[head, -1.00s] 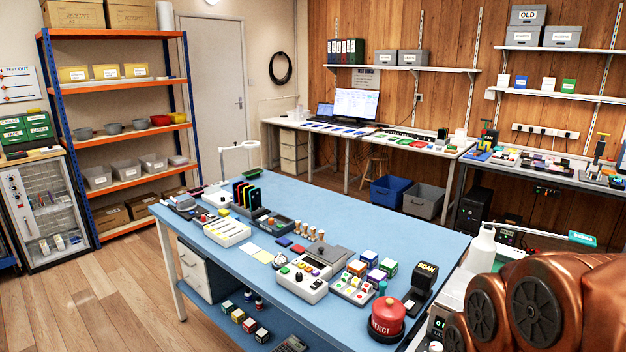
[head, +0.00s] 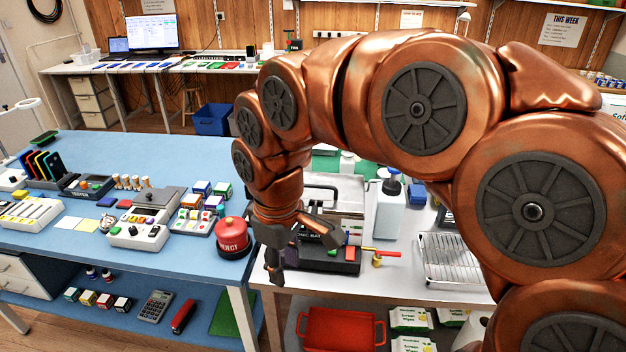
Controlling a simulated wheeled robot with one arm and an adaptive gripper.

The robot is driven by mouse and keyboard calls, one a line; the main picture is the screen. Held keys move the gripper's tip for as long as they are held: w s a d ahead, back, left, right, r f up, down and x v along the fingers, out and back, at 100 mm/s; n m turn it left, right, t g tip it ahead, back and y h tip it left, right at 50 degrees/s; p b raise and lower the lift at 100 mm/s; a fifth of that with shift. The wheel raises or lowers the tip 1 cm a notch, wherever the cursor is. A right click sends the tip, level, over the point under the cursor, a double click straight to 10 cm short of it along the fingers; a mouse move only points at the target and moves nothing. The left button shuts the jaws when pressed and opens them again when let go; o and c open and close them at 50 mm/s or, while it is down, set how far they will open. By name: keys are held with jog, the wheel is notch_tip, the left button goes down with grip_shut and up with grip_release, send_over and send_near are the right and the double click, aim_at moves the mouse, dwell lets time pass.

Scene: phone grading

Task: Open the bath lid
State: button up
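The bath (head: 312,238) stands on the white-topped table at the right, and part of its lettering shows between my gripper's fingers. A shiny steel panel (head: 347,193) with a thin bar handle rises behind it. It looks like the bath's lid, but my wrist hides much of it and I cannot tell whether it is raised or closed. My gripper (head: 296,252) points down in front of the bath, its dark fingers spread apart with nothing between them. I cannot tell whether it touches the bath.
A dark holder (head: 338,266) with red and green items and a red-and-yellow tool (head: 375,254) stands close by my gripper. A white bottle (head: 388,212) and a wire rack (head: 452,262) stand to the right. A red button (head: 232,236) stands on the blue table at the left.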

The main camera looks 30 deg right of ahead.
jog(key=w+d+r+n, duration=0.2)
jog(key=w, duration=0.5)
jog(key=n+t+h, duration=0.1)
jog(key=n+t, duration=0.1)
send_near(315, 187)
jog(key=shift+d+p+x, duration=0.2)
jog(key=shift+p+x, duration=0.3)
jog(key=shift+x, duration=3.45)
jog(key=shift+w, duration=0.15)
jog(key=shift+c, duration=0.3)
grip_shut()
